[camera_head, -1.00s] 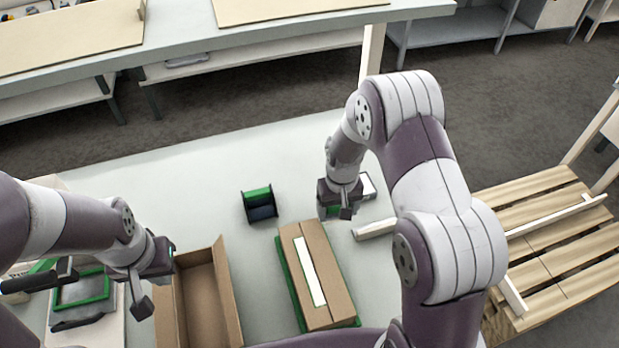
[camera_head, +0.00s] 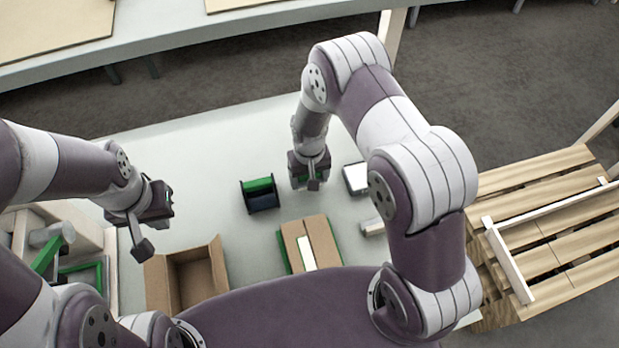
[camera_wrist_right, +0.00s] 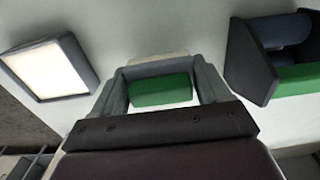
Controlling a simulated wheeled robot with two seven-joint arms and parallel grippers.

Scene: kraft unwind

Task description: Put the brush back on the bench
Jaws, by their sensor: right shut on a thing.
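The brush (camera_wrist_right: 160,92) shows in the right wrist view as a green block between the fingers of my right gripper (camera_wrist_right: 160,84). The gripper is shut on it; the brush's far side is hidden. In the head view my right gripper (camera_head: 313,184) is over the pale bench (camera_head: 215,150), between a black-and-green holder and a white panel. Whether the brush touches the bench is unclear. My left gripper (camera_head: 144,236) hangs at the left above the open carton, and its finger gap cannot be made out.
The black-and-green holder (camera_head: 260,196) stands left of the right gripper, the white-faced panel (camera_head: 356,178) to its right. A closed carton (camera_head: 318,236) and an open carton (camera_head: 206,272) are nearer. A wooden pallet (camera_head: 560,262) is at right. Bare bench lies behind.

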